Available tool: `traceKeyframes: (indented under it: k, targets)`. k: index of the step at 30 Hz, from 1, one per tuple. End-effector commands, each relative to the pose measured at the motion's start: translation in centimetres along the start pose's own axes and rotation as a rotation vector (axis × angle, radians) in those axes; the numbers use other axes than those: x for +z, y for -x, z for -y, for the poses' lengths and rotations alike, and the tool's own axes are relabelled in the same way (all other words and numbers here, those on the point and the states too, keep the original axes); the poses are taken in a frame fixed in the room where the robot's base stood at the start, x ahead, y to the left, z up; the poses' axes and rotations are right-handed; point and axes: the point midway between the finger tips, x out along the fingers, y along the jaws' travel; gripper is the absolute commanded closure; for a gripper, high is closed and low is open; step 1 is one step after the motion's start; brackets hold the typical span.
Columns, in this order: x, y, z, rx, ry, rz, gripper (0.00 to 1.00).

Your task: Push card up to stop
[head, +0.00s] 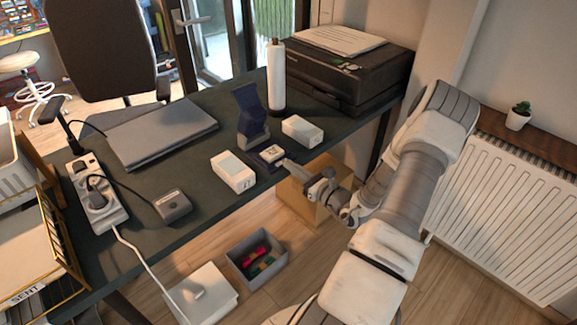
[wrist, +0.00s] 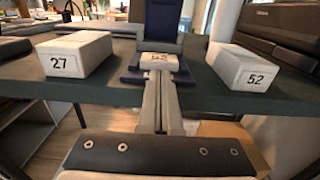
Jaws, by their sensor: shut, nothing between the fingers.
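A small pale card (head: 271,153) with dark marks lies on the flat front part of a dark blue stand (head: 249,108) near the desk's front edge. In the wrist view the card (wrist: 159,62) lies straight ahead, in front of the stand's upright back (wrist: 163,18). My gripper (head: 285,165) is shut and empty, reaching in from the front right. Its fingertips (wrist: 159,82) are at the near edge of the card; I cannot tell whether they touch it. The fingers hide part of the near end of the stand.
A white box marked 27 (wrist: 75,54) stands to the left of the stand and one marked 52 (wrist: 243,66) to the right. A white cylinder (head: 276,76) and a black printer (head: 345,72) are behind. A laptop (head: 160,132) and a power strip (head: 96,195) lie left.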

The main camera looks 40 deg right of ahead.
Motion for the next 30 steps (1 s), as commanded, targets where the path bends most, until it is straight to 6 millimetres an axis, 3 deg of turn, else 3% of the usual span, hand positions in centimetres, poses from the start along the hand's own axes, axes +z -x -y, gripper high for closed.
traceKeyframes:
  k: [9, 15, 26, 30]
  targets:
    - [0.1, 6.7, 0.2, -0.003, 0.000, -0.002, 1.00]
    - [0.0, 9.4, 0.2, -0.001, 0.001, -0.001, 1.00]
    - [0.0, 10.2, 0.1, 0.003, 0.001, -0.001, 1.00]
    - [1.0, 9.6, -0.4, 0.069, 0.042, -0.033, 1.00]
